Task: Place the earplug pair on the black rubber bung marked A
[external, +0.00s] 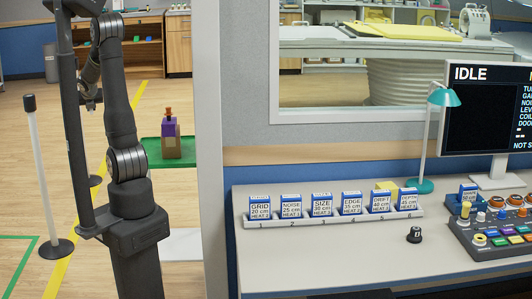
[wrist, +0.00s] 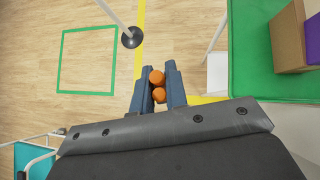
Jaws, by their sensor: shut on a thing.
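The earplug pair (wrist: 158,86) shows as two small orange pieces, one beyond the other, between my gripper's fingers in the wrist view. My gripper (wrist: 159,82) is shut on the pair, above open floor and left of the green surface. In the external view my gripper (external: 92,104) hangs at the left behind my arm, and the earplugs cannot be made out there. I cannot make out a black rubber bung marked A in either view. A small black piece with a pale mark (external: 415,234) sits on the desk, but its mark is too small to read.
A green tray (external: 150,158) holds a brown and purple box (external: 170,140); the green surface (wrist: 252,75) is at right in the wrist view. A post with a round black base (wrist: 131,38) stands on the floor. A wall edge (external: 208,150) separates my arm from the desk.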

